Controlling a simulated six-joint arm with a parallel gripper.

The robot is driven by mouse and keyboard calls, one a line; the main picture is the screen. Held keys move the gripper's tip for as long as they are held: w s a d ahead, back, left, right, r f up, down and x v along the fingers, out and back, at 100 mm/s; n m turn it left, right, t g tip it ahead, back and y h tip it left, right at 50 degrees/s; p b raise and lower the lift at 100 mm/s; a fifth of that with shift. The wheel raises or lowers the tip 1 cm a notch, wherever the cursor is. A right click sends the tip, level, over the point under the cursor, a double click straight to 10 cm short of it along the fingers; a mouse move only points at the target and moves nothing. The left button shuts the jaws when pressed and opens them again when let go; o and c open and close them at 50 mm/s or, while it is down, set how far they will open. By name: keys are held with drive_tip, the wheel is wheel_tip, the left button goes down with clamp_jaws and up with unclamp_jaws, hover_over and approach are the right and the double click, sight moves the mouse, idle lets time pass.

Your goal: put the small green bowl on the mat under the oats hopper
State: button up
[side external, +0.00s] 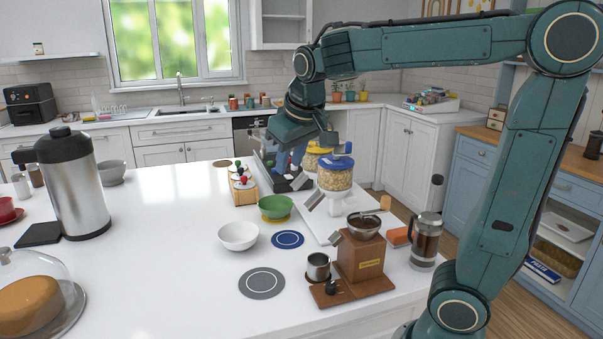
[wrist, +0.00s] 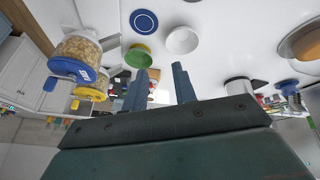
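The small green bowl (side external: 277,206) sits upright on a yellow mat (side external: 277,219) on the white counter. It also shows in the wrist view (wrist: 138,58), just beyond my fingertips. My gripper (side external: 291,168) is open and empty, above and behind the bowl and apart from it; the fingers show spread in the wrist view (wrist: 158,80). A blue-lidded hopper (side external: 336,180) of pale flakes stands to the right of the bowl. A yellow-lidded hopper (side external: 312,160) stands behind it. I cannot read which holds oats, and no mat is clearly visible under either.
A white bowl (side external: 238,236) and a blue ringed mat (side external: 288,240) lie in front of the green bowl. A grey mat (side external: 262,283) is nearer. A wooden coffee grinder (side external: 362,258) and French press (side external: 425,242) stand at right.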

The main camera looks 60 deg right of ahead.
drive_tip(key=s+a+f+n+y, duration=0.1)
drive_tip(key=s+a+f, duration=0.2)
drive_tip(key=s, duration=0.5)
drive_tip(key=s+a+f+n+t+y, duration=0.1)
drive_tip(key=s+a+f+n+y, duration=0.1)
drive_tip(key=s+a, duration=0.3)
drive_tip(key=s+f, duration=0.1)
drive_tip(key=s, duration=0.1)
drive_tip(key=shift+s+n, duration=0.3)
drive_tip(key=shift+s, duration=0.1)
